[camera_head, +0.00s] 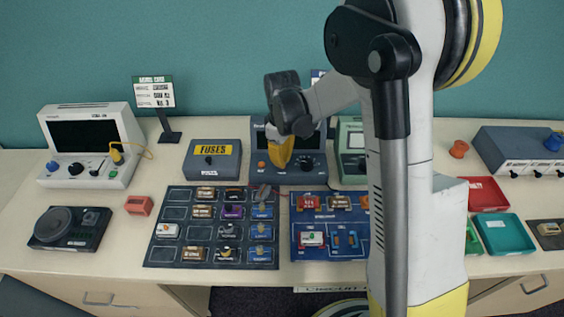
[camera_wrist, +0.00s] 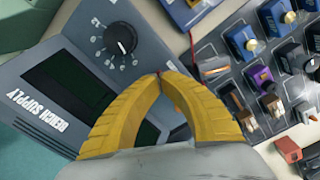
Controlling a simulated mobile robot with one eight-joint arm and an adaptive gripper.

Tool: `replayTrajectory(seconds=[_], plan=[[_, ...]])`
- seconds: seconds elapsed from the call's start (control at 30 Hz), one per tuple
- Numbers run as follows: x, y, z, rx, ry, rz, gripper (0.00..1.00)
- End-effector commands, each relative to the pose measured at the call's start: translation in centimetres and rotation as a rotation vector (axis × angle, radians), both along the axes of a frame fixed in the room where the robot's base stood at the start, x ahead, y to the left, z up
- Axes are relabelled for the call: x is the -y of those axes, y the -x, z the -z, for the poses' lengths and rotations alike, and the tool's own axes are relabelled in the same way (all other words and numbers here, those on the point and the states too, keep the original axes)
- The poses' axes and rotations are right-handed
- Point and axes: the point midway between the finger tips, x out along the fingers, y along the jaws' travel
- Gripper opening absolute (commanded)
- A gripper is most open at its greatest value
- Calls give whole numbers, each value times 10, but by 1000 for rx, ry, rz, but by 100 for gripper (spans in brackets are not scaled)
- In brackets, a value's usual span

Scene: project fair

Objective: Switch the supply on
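The bench supply (camera_head: 257,182) is a dark blue-grey box with a dark display, standing at the back middle of the table. Its front shows an orange button (camera_head: 262,165) at the lower left and a black dial (camera_head: 306,162) to the right. In the wrist view the supply (camera_wrist: 30,68) is tilted, with its lettering, unlit display (camera_wrist: 75,80) and dial (camera_wrist: 120,40) showing. My gripper (camera_head: 278,160) has yellow fingers pointing down in front of the supply. In the wrist view its fingertips (camera_wrist: 162,76) meet, with nothing seen between them. The fingers hide part of the panel; contact cannot be told.
A FUSES box (camera_head: 212,160) stands left of the supply, and a green-grey instrument (camera_head: 348,150) right. In front lie a dark parts board (camera_head: 168,210) and a blue circuit board (camera_head: 325,252). Red (camera_head: 490,205) and green (camera_head: 505,245) trays lie right. My arm hides some table.

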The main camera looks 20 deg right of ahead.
Motion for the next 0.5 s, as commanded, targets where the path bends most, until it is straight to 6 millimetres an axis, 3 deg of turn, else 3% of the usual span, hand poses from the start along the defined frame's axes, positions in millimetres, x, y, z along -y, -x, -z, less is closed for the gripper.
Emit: replayTrajectory(seconds=[0.5], plan=[[0, 0, 8, 0, 0, 0, 0]])
